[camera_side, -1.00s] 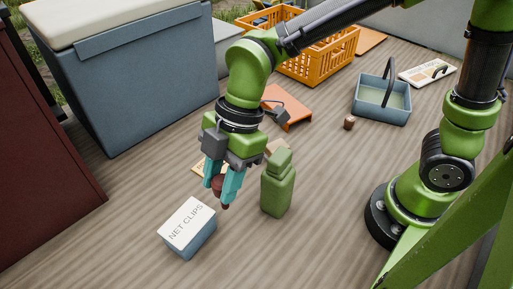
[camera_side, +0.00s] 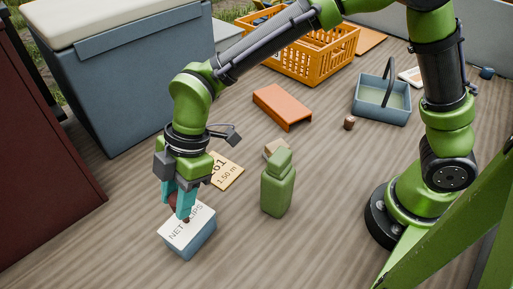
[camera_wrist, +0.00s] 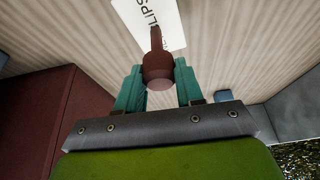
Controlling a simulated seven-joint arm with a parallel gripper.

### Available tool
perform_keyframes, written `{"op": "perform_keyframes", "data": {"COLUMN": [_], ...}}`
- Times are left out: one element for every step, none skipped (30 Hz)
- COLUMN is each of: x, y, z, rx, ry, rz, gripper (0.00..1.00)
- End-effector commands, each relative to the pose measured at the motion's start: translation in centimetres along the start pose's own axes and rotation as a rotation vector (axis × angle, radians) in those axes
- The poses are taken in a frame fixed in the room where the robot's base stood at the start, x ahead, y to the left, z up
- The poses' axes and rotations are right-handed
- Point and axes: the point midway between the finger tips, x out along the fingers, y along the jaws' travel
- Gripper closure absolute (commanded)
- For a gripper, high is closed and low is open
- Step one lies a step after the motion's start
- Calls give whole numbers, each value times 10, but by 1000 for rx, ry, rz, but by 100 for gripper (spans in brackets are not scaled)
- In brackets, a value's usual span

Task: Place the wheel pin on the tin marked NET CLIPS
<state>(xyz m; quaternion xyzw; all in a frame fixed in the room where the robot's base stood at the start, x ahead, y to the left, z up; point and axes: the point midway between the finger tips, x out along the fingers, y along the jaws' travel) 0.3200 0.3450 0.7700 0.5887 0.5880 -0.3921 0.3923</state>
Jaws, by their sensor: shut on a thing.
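My gripper (camera_side: 182,203) is shut on the wheel pin, a dark reddish-brown piece with a round head and a narrow shank. In the wrist view the wheel pin (camera_wrist: 158,69) sits between the teal fingers (camera_wrist: 158,85), its shank pointing toward the tin. The tin marked NET CLIPS (camera_side: 192,240) is a blue-grey box with a white labelled top. The gripper and pin are over the tin's top in the side view. The tin's white lid (camera_wrist: 147,17) shows partly behind the pin in the wrist view. I cannot tell whether the pin touches the lid.
A green bottle (camera_side: 278,187) stands right of the tin. A tan card (camera_side: 227,172) lies behind it. An orange stand (camera_side: 283,106), a blue basket (camera_side: 382,112) and an orange crate (camera_side: 318,62) are farther back. A dark red cabinet (camera_side: 45,150) is at left.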

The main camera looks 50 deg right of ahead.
Motion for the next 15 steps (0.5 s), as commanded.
{"op": "perform_keyframes", "data": {"x": [0,1,2,3,3,3,3,3,3,3,3,3,3,3,2], "y": [0,0,0,0,0,0,0,0,0,0,0,0,0,0,0], "z": [0,0,1,2,1,1,1,1,1,1,1,1,1,1,1], "rx": [0,0,0,0,0,0,0,0,0,0,0,0,0,0,0], "ry": [0,0,0,0,0,0,0,0,0,0,0,0,0,0,0], "rz": [0,0,0,0,1,1,1,0,0,0,0,0,0,0,0], "gripper": [95,95,95,95,59,53,48,44,38,38,38,38,38,38,38]}}
